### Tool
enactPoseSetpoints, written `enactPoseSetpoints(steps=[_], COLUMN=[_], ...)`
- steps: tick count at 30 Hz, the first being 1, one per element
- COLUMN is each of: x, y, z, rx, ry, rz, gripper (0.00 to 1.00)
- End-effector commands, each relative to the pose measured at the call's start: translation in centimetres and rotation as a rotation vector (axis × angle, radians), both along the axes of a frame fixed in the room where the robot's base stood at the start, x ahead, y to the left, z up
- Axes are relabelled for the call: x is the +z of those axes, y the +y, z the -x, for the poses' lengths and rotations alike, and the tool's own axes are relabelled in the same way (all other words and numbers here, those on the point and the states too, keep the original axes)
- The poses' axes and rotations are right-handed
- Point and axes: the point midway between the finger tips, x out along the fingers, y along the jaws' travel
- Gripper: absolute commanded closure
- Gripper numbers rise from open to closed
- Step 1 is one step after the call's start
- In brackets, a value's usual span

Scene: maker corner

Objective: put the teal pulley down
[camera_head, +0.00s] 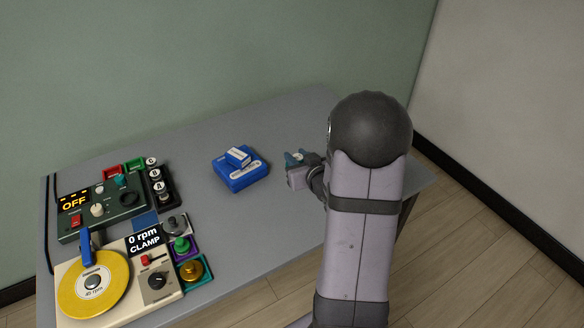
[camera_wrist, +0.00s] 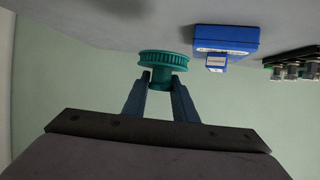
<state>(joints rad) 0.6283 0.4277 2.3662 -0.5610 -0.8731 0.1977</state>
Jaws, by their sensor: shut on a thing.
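The teal pulley (camera_wrist: 165,60) shows in the wrist view, with a wide toothed rim and a narrower hub. My gripper (camera_wrist: 163,82) is shut on the hub, one blue-grey finger on each side. The rim lies beyond the fingertips. In the head view my gripper (camera_head: 293,159) is over the right part of the grey table (camera_head: 225,120), right of the blue box. The pulley cannot be told clearly from the fingers there. Whether it touches the table cannot be told.
The blue box (camera_head: 240,176) with a small blue-and-white box (camera_head: 238,156) on it stands mid-table. At the left are a dark control box (camera_head: 85,221), a turntable with a yellow disc (camera_head: 93,284) and several small coloured trays. The table between the blue box and my gripper is clear.

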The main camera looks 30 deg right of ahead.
Motion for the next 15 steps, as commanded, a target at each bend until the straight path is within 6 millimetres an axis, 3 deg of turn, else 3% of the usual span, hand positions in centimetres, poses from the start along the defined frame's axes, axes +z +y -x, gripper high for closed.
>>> enactPoseSetpoints(steps=[7, 15], x=[0.2, 0.1], y=[-2.1, 0.6], z=[0.9, 0.9], rx=[-0.043, 0.126], ry=[-0.003, -0.001], rz=[0.002, 0.0], gripper=[0.97, 0.97])
